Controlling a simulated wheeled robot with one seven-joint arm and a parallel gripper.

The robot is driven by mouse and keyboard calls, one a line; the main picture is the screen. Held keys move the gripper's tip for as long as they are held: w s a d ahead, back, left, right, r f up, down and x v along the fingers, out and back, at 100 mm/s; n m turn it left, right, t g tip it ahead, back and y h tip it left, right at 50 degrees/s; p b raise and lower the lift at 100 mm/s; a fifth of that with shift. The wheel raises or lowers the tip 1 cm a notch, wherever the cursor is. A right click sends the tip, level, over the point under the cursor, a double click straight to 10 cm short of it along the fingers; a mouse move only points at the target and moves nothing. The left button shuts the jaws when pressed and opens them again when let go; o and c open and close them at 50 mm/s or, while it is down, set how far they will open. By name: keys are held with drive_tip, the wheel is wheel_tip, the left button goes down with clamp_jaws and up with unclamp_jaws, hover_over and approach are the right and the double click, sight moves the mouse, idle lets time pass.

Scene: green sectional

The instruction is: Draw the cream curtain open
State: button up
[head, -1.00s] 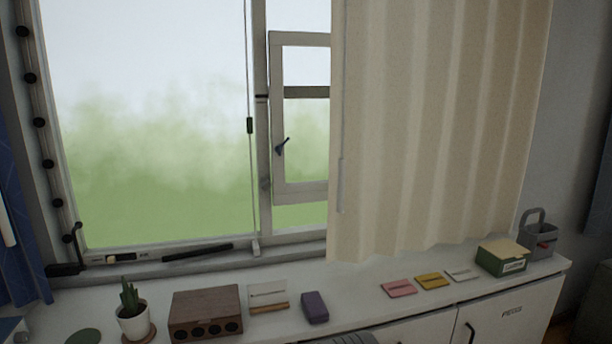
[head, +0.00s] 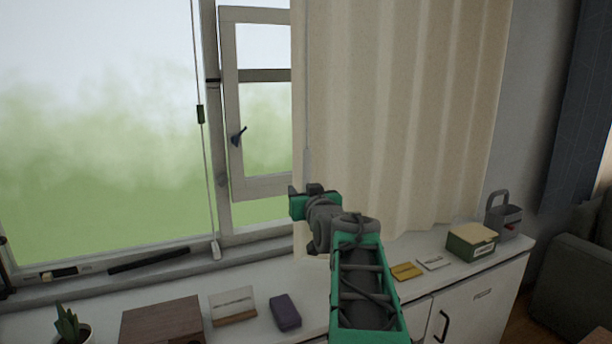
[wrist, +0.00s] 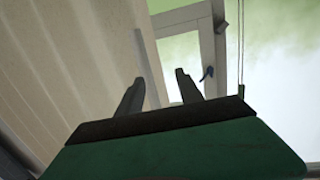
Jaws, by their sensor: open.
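The cream curtain (head: 400,110) hangs in folds over the right part of the window in the head view. Its left edge lies beside the small open window sash. A thin grey wand hangs along that edge; its lower part is hidden behind my arm. My arm reaches up in front of the curtain's lower left part, and the fingers are hard to make out there. In the wrist view my gripper (wrist: 158,90) is open and empty. Its fingers point up toward the curtain's edge, with the curtain (wrist: 70,70) on the left and the wand (wrist: 150,62) seen between the fingers.
The white cabinet top (head: 265,262) below holds a plant (head: 70,325), a brown box (head: 162,322), a purple block (head: 285,312), a green box (head: 471,241) and a grey caddy (head: 504,215). The sash (head: 231,110) with its blue handle stands left of the curtain.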

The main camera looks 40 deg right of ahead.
sight(308, 174)
drive_tip(key=d+r, duration=0.2)
drive_tip(key=d, duration=0.1)
drive_tip(key=shift+s+r+t+h, duration=0.1)
drive_tip(key=shift+r+t+h, duration=0.05)
drive_tip(key=shift+t+h, duration=0.25)
drive_tip(key=p+x, duration=0.2)
drive_tip(key=x, duration=0.5)
drive_tip(key=shift+p, duration=0.35)
clamp_jaws()
idle(0.4)
